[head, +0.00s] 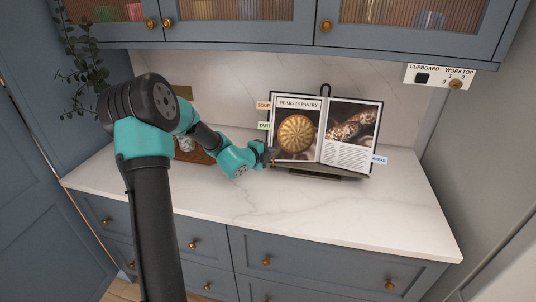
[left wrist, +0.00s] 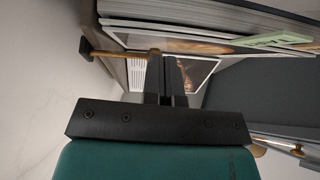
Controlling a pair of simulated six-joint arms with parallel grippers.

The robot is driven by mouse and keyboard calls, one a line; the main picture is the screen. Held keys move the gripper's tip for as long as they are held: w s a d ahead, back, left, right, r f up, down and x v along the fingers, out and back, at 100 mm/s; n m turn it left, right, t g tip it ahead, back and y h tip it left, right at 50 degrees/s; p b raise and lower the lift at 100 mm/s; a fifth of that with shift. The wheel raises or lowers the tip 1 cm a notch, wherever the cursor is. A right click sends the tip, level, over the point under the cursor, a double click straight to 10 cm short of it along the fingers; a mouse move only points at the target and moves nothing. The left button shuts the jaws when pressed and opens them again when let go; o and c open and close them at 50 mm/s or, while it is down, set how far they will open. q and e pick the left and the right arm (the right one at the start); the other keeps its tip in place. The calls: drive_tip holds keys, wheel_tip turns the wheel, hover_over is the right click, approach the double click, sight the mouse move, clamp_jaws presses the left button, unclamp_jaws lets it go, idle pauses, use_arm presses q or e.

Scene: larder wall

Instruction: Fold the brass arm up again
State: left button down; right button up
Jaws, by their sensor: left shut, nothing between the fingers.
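The open cookbook (head: 325,130) leans on a dark stand (head: 318,173) on the worktop, with a pie picture on its left page. The brass arm (left wrist: 118,54) shows in the left wrist view as a thin rod running from a small dark block (left wrist: 86,45) along the book's edge to near my fingers. I cannot make it out clearly in the head view. My left gripper (head: 269,156) is at the lower left corner of the book; in the left wrist view its fingers (left wrist: 166,68) are shut and empty, close beside the rod's end. Whether they touch is unclear. My right gripper is out of view.
Paper tabs, such as a green one (head: 265,126) and a blue one (head: 380,160), stick out of the book. A brown wooden object (head: 192,155) stands behind my left arm. A switch panel (head: 438,77) hangs under the cupboards. The worktop's front (head: 330,218) is clear.

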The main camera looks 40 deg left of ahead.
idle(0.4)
use_arm(q)
drive_tip(key=r+v, duration=0.2)
drive_tip(key=v, duration=1.1)
drive_tip(key=shift+a+r, duration=0.25)
drive_tip(key=shift+r, duration=0.05)
